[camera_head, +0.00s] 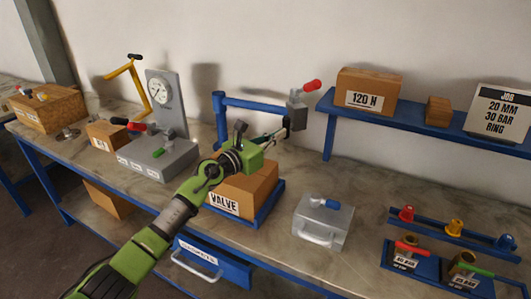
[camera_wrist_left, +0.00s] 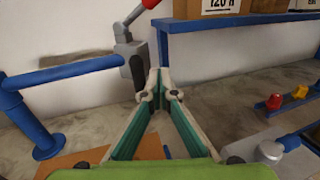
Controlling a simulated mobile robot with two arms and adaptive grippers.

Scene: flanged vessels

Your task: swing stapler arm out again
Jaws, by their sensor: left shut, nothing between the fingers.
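The stapler arm is a blue horizontal bar (camera_head: 252,104) on a blue post (camera_head: 220,120), with a grey head (camera_head: 297,113) and a red-gripped lever (camera_head: 311,86) at its right end. The bar also shows in the left wrist view (camera_wrist_left: 65,72), with the grey head (camera_wrist_left: 130,62) at its end. My left gripper (camera_head: 287,125) is shut and empty, its fingertips beside the grey head. In the left wrist view the fingertips (camera_wrist_left: 159,82) meet just right of the head; I cannot tell if they touch it. My right gripper is not in view.
Below the arm, a VALVE box (camera_head: 258,180) sits on a blue tray. A grey gauge stand (camera_head: 165,105) is at the left. A blue shelf (camera_head: 400,125) with boxes is at the right. A grey lidded case (camera_head: 323,222) and a valve rack (camera_head: 440,235) stand at front right.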

